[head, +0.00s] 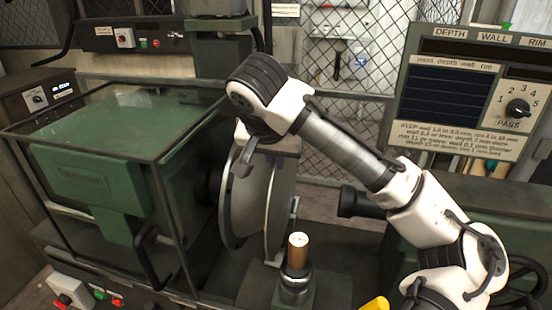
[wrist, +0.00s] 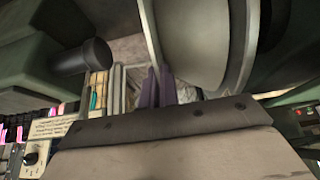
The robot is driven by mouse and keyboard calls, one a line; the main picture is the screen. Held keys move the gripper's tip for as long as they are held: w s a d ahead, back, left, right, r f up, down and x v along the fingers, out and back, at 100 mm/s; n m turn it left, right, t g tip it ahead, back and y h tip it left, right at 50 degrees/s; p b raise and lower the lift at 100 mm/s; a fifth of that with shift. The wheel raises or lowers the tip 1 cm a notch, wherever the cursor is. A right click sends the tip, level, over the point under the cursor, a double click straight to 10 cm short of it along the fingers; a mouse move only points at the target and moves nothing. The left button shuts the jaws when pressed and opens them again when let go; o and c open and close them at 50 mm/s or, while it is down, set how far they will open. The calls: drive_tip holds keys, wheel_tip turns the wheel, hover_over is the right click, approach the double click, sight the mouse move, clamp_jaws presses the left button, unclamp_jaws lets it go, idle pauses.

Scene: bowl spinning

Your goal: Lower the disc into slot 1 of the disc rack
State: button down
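A large pale grey disc (head: 252,203) stands on edge under my gripper (head: 247,160), between the green machine housing and a short wooden-topped cylinder. In the wrist view my gripper's two dark purplish fingers (wrist: 158,88) lie close together at the rim of a pale disc (wrist: 190,42), one on each side of its edge. They appear shut on that rim. The lower part of the disc is partly hidden in the head view. I cannot make out a rack or a slot marked 1.
A green housing (head: 95,165) inside a dark frame stands at left. A wooden-topped cylinder (head: 298,252) stands close to the disc's right. A gauge panel (head: 470,95) with a dial is at upper right. A dark cylinder (wrist: 82,57) projects at left in the wrist view.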

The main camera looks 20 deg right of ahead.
drive_tip(key=shift+r, duration=0.2)
drive_tip(key=shift+r+p, duration=0.35)
drive_tip(key=shift+p, duration=0.1)
drive_tip(key=shift+r, duration=0.25)
drive_tip(key=shift+r+p, duration=0.35)
drive_tip(key=shift+p, duration=0.2)
drive_tip(key=shift+r+p, duration=0.5)
drive_tip(key=shift+r, duration=0.05)
drive_tip(key=shift+r+p, duration=2.25)
drive_tip(key=shift+r, duration=0.1)
